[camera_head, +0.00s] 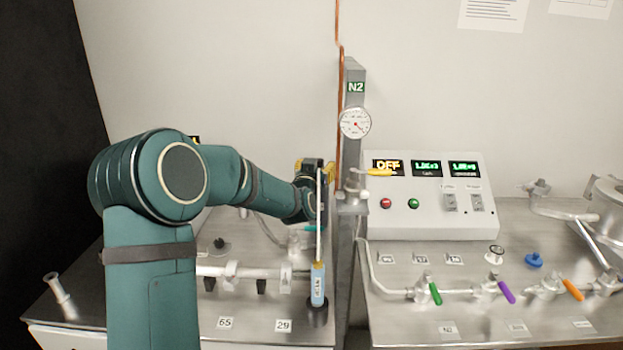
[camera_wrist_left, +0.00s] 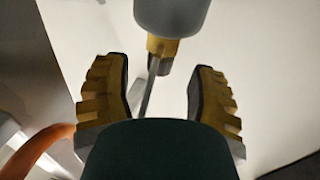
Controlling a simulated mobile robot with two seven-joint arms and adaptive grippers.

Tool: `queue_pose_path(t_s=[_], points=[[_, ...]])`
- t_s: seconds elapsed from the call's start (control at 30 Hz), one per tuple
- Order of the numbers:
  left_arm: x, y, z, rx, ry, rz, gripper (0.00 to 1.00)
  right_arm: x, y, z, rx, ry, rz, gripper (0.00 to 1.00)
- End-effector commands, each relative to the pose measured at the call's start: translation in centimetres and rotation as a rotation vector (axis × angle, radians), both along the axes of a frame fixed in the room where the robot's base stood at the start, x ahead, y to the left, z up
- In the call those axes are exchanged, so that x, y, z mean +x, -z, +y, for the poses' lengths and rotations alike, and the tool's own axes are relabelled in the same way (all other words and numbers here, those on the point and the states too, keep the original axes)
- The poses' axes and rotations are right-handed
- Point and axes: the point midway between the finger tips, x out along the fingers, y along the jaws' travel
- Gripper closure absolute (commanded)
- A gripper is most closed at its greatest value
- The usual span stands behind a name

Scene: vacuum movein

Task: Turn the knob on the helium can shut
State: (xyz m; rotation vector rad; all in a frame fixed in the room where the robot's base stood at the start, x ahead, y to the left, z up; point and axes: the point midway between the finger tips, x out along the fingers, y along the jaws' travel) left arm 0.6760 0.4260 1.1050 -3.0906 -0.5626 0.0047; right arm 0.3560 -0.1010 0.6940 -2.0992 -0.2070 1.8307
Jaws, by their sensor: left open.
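A slim light-blue can (camera_head: 318,285) with a dark label stands at the front edge of the left bench. It has a yellowish neck, and a thin pale rod rises above it. I take it for the helium can; its knob is too small to tell. My left gripper (camera_head: 317,172) is above the can, near the rod's upper end. In the left wrist view the gripper (camera_wrist_left: 160,68) is open. A grey rounded cylinder with a brass-coloured neck (camera_wrist_left: 161,46) and a thin rod shows between its fingers, with no clear contact. My right gripper is out of view.
A grey post with a round gauge (camera_head: 355,123) and N2 sign stands right of the gripper. A control box (camera_head: 430,197) sits on the right bench, behind a pipe with green (camera_head: 435,293), purple (camera_head: 507,292) and orange (camera_head: 573,290) valve handles. A copper pipe (camera_head: 339,40) runs up the wall.

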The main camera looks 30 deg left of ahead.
Motion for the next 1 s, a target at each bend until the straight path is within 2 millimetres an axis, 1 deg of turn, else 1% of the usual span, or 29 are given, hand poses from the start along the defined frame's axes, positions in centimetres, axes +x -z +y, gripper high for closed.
queue_pose_path(t_s=[0.03,0.2,0.3,0.4,0.53,0.77,0.8,0.83,0.87,1.0], points=[[-1.0,-0.1,-0.4,0.0,0.001,0.0,0.43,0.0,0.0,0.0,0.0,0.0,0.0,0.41],[-3.9,0.0,-1.5,0.0,0.0,0.001,0.43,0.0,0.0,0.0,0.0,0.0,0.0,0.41],[-5.2,0.0,-1.9,-0.001,0.0,0.002,0.43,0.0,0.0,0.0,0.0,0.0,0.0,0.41],[-6.0,0.1,-2.2,-0.001,0.0,0.002,0.43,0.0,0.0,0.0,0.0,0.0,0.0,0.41],[-6.6,0.1,-2.4,-0.001,-0.001,0.002,0.43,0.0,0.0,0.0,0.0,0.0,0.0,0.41],[-6.6,0.1,-2.5,-0.001,0.0,0.002,0.43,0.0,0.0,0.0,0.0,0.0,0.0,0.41],[-6.6,0.1,-2.5,-0.001,0.0,0.002,0.4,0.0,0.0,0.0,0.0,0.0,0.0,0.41],[-6.6,0.1,-2.5,-0.001,0.0,0.002,0.43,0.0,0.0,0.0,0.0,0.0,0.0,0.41],[-6.6,0.0,-2.4,0.0,0.001,0.001,0.43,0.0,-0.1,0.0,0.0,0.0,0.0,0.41],[-6.0,-0.7,-2.0,0.013,0.021,-0.011,0.43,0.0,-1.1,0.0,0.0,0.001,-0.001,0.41]])
